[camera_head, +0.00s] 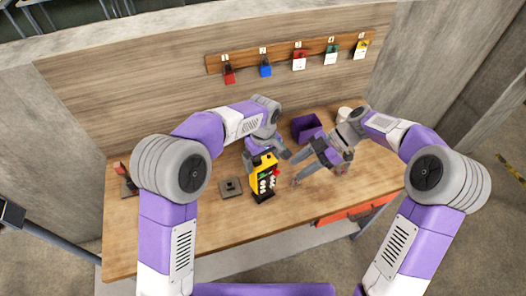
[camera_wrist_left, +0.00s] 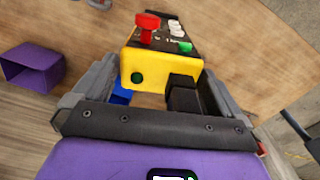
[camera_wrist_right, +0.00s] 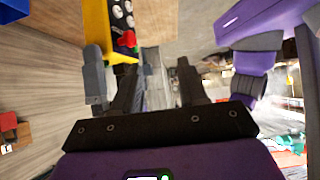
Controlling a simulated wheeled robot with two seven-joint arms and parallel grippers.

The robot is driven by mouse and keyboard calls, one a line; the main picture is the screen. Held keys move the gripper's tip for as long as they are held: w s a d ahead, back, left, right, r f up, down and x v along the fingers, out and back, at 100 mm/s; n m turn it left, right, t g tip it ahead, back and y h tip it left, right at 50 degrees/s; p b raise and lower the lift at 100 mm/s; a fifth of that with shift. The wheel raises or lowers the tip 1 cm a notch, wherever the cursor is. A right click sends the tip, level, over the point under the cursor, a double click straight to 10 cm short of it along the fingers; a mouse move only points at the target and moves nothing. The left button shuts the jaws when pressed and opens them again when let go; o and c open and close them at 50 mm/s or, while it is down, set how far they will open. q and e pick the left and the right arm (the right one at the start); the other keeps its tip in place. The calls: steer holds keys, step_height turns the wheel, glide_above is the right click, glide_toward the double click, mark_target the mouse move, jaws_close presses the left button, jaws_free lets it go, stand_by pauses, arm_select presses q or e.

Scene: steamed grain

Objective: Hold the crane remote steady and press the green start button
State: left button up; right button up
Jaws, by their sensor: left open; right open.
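The yellow-and-black crane remote (camera_head: 262,183) stands near the middle of the workbench, its button face toward the front right. In the left wrist view its yellow end (camera_wrist_left: 150,66) lies between the two fingers of my left gripper (camera_wrist_left: 155,80), which is open around it; contact cannot be told. A red knob (camera_wrist_left: 147,27), white buttons and the green button (camera_wrist_left: 184,47) show on its face. My right gripper (camera_head: 299,178) is open and empty, just right of the remote. In the right wrist view the remote (camera_wrist_right: 97,30) is at the upper left, outside the fingers.
A dark square plate (camera_head: 230,188) lies left of the remote. A purple bin (camera_head: 306,128) and a white cup (camera_head: 344,114) stand toward the back. A rack (camera_head: 280,53) with coloured items hangs on the wall.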

arm_select(q)
steer(key=shift+f, duration=0.3)
steer(key=c, duration=1.1)
steer(key=shift+c, duration=0.5)
arm_select(e)
jaws_close()
stand_by(0.4)
